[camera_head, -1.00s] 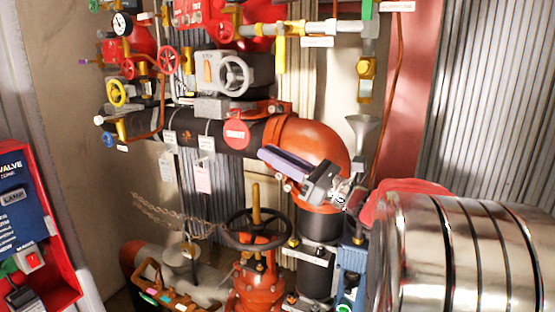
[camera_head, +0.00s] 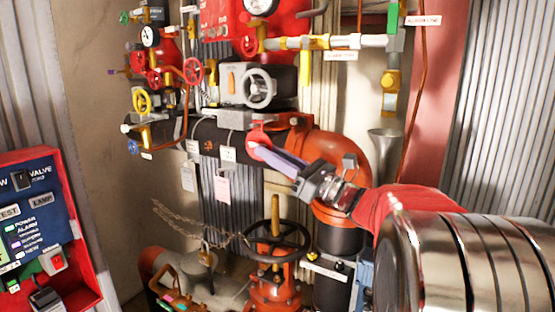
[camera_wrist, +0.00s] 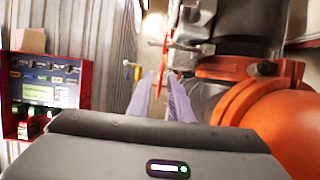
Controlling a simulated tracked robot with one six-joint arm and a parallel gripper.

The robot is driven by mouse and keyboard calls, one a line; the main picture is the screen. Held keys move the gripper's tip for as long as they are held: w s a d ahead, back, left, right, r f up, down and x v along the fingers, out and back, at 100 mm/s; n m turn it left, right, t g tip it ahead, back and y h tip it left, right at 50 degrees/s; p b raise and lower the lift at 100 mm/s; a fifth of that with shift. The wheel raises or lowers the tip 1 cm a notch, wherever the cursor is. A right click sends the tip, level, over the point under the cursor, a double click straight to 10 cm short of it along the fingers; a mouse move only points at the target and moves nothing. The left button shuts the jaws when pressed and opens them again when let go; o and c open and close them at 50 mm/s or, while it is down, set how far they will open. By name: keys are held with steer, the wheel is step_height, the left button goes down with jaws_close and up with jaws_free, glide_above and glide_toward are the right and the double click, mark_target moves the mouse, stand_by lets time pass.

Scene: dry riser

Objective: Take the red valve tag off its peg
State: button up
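The red valve tag (camera_head: 257,137) is a round red disc hanging at the front of the dark horizontal pipe, left of the orange elbow. My gripper (camera_head: 256,150) has long pale purple fingers reaching left to the tag's lower part, covering some of it. In the wrist view the tag (camera_wrist: 164,52) shows edge-on as a thin red strip. It lines up with the gap between the fingertips (camera_wrist: 161,76), which stand apart. I cannot tell whether they touch the tag. The peg is hard to make out; a thin metal rod (camera_wrist: 186,46) shows beside the tag.
The orange elbow (camera_head: 343,152) lies close to my gripper's right. A grey valve with a handwheel (camera_head: 258,88) sits above. White and pink paper tags (camera_head: 222,188) hang to the left. A black handwheel (camera_head: 277,242) stands below. A red-framed panel (camera_head: 40,225) is at the left.

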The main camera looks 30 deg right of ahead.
steer(key=shift+w+a+r, duration=0.2)
steer(key=shift+w+a, duration=0.15)
steer(key=shift+w, duration=0.15)
steer(key=shift+c, duration=0.2)
jaws_close()
stand_by(0.3)
steer(key=shift+r, duration=0.25)
stand_by(0.5)
steer(key=shift+a, duration=0.15)
steer(key=s+a, duration=0.3)
steer(key=a, duration=0.2)
steer(key=shift+s+a, duration=0.25)
steer(key=shift+s, duration=0.15)
stand_by(1.1)
